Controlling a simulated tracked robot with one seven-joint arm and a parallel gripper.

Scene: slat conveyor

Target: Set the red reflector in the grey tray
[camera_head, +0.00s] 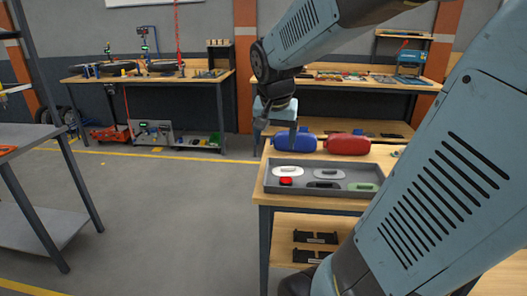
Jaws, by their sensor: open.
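The grey tray (268,184) sits on a wooden-topped table, in the middle right of the head view. A small bright red piece, seemingly the red reflector (286,181), lies inside the tray at its left front, just in front of a white oval piece (295,171). My gripper (279,127) is open, points down, and hangs above and behind the tray's left part, apart from the red piece. Nothing shows between its fingers.
Dark pieces (324,185) and a green piece (363,187) are also in the tray. A blue rounded case (294,142) and a red one (348,144) stand behind it. My arm hides the table's right side. Open floor lies to the left.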

